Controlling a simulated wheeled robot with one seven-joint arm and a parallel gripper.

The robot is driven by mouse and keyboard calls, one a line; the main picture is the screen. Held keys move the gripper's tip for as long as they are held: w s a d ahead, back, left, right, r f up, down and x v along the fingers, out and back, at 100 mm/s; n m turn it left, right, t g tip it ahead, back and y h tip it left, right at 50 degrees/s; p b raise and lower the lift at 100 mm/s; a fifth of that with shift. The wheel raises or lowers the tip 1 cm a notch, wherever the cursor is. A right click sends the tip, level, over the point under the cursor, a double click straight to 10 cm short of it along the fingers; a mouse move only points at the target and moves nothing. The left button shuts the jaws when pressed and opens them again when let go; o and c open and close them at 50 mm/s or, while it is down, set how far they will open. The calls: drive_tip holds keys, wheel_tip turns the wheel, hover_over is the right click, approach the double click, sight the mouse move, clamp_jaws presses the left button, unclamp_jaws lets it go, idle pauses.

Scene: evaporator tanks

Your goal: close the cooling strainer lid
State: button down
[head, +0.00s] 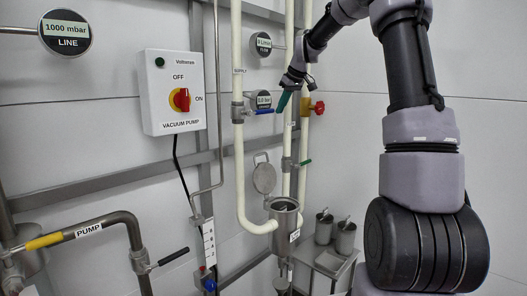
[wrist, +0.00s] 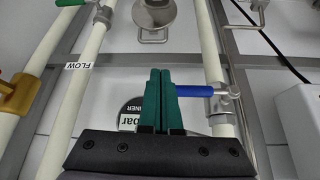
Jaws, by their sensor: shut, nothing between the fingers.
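The cooling strainer (head: 284,215) is a small steel cup on the pipework, low in the middle of the head view. Its round steel lid (head: 264,178) stands open, raised up behind the cup, with a loop handle at its top. The lid also shows at the top edge of the wrist view (wrist: 154,14), partly cut off. My gripper (head: 283,102) has teal fingers, pressed together and empty, well above the lid and beside the pipes. The fingers (wrist: 160,95) point toward the lid in the wrist view.
A blue valve handle (head: 264,111) lies close to my fingertips; contact is unclear. A red valve knob (head: 318,107) and a green handle (head: 304,162) are on nearby pipes. A vacuum pump switch box (head: 171,92) is at left. Steel canisters (head: 345,236) stand right of the strainer.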

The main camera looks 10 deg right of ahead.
drive_tip(key=w+d+f+n+y, duration=0.1)
drive_tip(key=w+d+f, duration=0.25)
drive_tip(key=w, duration=0.35)
drive_tip(key=x, duration=2)
drive_tip(key=shift+a+f, duration=0.2)
drive_tip(key=shift+a, duration=0.05)
